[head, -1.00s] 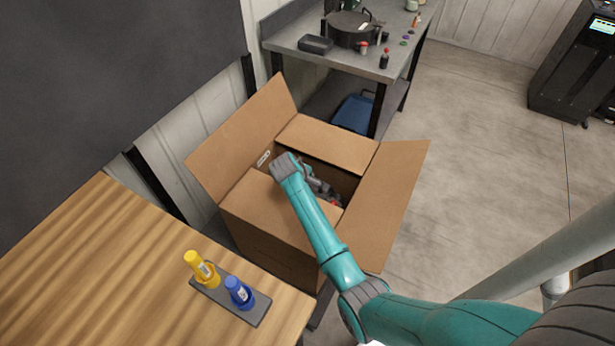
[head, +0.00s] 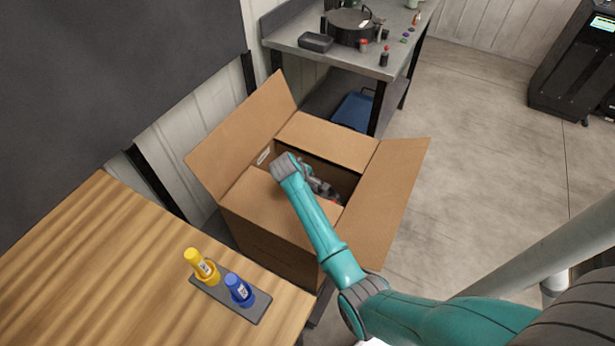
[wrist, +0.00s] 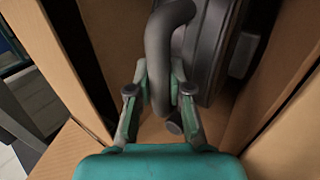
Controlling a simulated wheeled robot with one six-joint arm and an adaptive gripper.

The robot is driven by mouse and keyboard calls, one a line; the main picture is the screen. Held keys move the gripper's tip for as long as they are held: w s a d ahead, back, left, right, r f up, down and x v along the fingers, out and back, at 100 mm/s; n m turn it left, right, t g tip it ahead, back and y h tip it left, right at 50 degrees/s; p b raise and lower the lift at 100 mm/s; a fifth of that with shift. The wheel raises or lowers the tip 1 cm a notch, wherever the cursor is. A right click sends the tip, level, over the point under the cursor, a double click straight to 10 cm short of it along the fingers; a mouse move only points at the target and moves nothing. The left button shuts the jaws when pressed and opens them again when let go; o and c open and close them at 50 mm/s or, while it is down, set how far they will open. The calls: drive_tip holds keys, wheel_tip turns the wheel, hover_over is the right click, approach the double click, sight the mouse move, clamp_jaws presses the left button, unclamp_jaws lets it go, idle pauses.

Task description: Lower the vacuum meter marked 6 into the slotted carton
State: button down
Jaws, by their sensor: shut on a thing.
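In the wrist view my gripper (wrist: 160,100) is shut on the curved grey handle of a dark round device, the vacuum meter (wrist: 208,50). The meter is between the carton's brown walls. Its number cannot be seen, and I cannot tell whether it touches the bottom.
A wooden table (head: 110,260) at the left holds a dark tray with a yellow bottle (head: 201,265) and a blue bottle (head: 239,290). A metal bench (head: 300,42) with a round black pot stands behind the carton.

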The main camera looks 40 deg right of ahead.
idle(0.3)
drive_tip(key=c, duration=1)
unclamp_jaws()
drive_tip(key=shift+s+f, duration=0.1)
drive_tip(key=shift+f, duration=0.1)
wheel_tip(320, 180, up, 12)
drive_tip(key=shift+r, duration=0.15)
